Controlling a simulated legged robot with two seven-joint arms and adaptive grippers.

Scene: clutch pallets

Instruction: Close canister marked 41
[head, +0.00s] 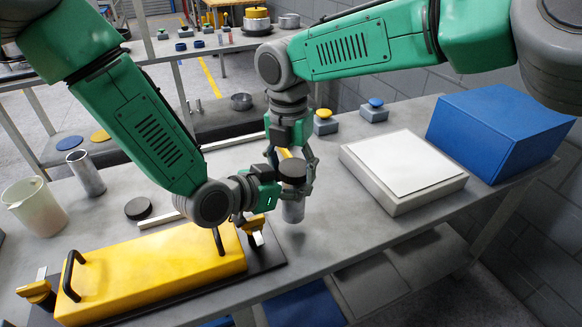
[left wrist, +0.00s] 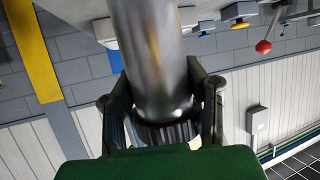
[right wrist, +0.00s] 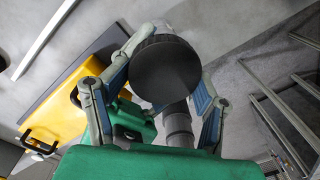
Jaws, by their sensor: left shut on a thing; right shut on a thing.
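A metal canister (head: 292,211) stands upright near the table's front edge; no number shows on it. A dark round lid (head: 293,168) is at its top, and its flat face fills the middle of the right wrist view (right wrist: 165,70). My left gripper (head: 288,190) is shut on the canister from the side, just below the lid. In the left wrist view the metal body (left wrist: 150,60) meets the dark ribbed lid (left wrist: 167,132). My right gripper (head: 292,164) reaches down from above, its fingers on both sides of the lid. Whether the lid is fully seated, I cannot tell.
A yellow block with black handles (head: 150,275) lies left of the canister. A second metal canister (head: 86,173), a dark disc (head: 138,208) and a white jug (head: 35,208) stand behind it. A pale platform (head: 402,195) and a blue box (head: 500,130) are right.

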